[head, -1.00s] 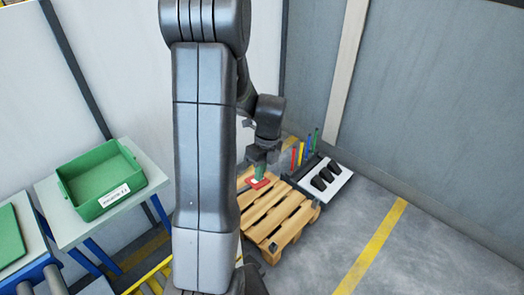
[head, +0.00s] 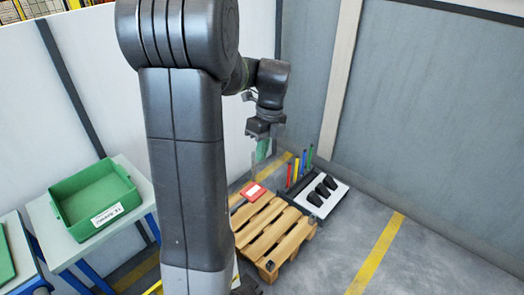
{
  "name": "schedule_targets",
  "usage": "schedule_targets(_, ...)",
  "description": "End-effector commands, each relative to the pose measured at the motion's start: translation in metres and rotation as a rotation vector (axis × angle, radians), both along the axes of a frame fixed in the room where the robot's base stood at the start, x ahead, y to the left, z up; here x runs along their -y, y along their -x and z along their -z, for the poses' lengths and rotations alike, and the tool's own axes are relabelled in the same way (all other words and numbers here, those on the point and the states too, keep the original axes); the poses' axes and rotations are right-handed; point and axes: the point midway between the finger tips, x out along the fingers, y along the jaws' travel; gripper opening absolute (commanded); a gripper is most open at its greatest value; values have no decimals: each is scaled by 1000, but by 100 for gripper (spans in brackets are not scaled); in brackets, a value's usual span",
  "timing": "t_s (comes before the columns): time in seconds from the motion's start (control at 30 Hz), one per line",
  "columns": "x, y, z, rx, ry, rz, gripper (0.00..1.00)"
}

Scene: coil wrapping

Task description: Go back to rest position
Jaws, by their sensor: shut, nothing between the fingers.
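My gripper (head: 262,150) hangs from my arm above the far end of a wooden pallet (head: 275,228). Its green fingers point down and are shut with nothing between them. A small red item with a white top (head: 253,191) lies at the pallet's far left part, below the gripper and apart from it. My arm's large grey links stand in the middle of the view and hide part of the floor and the pallet's left side.
A white board with black holders (head: 334,201) and several coloured upright posts (head: 299,167) stands behind the pallet. A green crate (head: 75,222) sits on a table at the left. Grey walls close the back. Floor at the right is clear, with a yellow line (head: 375,255).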

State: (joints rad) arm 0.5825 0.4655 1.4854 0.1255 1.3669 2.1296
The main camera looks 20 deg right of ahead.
Motion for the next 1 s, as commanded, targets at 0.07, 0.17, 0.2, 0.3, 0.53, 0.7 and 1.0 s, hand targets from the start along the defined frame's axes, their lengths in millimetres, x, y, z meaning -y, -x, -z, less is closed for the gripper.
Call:
schedule_targets(0.07,0,0,0,0,0,0,0)
schedule_targets(0.17,-1,0,2,-1,-1,0,0)
schedule_targets(0.2,-1,1,5,-2,-1,0,0)
schedule_targets(0.3,-3,1,15,-3,-2,0,0)
schedule_targets(0.53,-11,4,56,-6,-5,0,0)
schedule_targets(0.7,-21,7,68,14,55,-2,0)
schedule_targets(1.0,-37,14,64,81,204,-4,0)
